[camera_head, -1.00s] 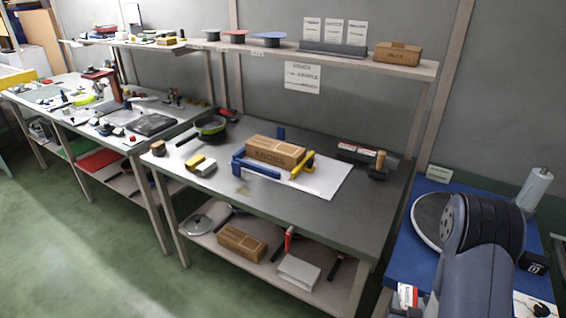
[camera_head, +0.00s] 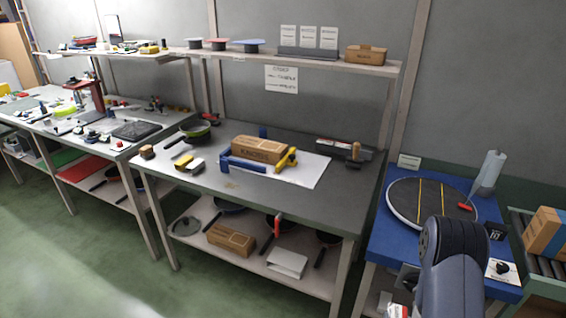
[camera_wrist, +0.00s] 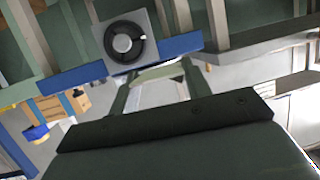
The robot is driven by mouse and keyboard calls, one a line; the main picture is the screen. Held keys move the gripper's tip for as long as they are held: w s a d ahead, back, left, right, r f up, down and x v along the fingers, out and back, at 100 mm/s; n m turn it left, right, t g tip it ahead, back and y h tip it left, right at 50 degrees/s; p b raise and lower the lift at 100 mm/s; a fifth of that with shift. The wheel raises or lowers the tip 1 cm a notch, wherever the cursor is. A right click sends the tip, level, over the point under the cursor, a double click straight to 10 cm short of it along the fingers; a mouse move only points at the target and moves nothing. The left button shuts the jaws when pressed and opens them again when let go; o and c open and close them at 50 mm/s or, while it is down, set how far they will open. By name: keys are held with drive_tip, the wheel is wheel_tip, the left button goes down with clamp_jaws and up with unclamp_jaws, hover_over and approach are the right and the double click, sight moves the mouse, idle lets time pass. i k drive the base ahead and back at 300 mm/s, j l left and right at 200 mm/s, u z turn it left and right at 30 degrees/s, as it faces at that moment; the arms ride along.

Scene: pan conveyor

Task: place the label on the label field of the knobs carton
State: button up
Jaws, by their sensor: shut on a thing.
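The brown knobs carton (camera_head: 258,149) lies on the white sheet (camera_head: 312,171) in the middle of the grey workbench. A blue corner bracket (camera_head: 240,163) is at its front left and a yellow piece (camera_head: 287,158) at its right end. Its label field is too small to make out. In the wrist view my gripper (camera_wrist: 158,75) is shut on a thin pale piece (camera_wrist: 158,72), seen nearly edge-on, which appears to be the label. It is away from the carton. In the head view my arm stands at the lower right, and the gripper is not clearly visible.
A shelf (camera_head: 340,67) overhangs the bench's back. The bench's front right is clear.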

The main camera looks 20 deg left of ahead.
sight(270, 146)
drive_tip(key=i+j+z, duration=0.1)
drive_tip(key=j+z, duration=1)
drive_tip(key=k+j, duration=0.1)
drive_tip(key=j, duration=0.45)
drive_tip(key=j+z, duration=0.1)
drive_tip(key=j, duration=0.4)
drive_tip(key=k+j, duration=0.15)
drive_tip(key=j, duration=0.4)
drive_tip(key=k+j+z, duration=0.1)
drive_tip(key=j, duration=0.4)
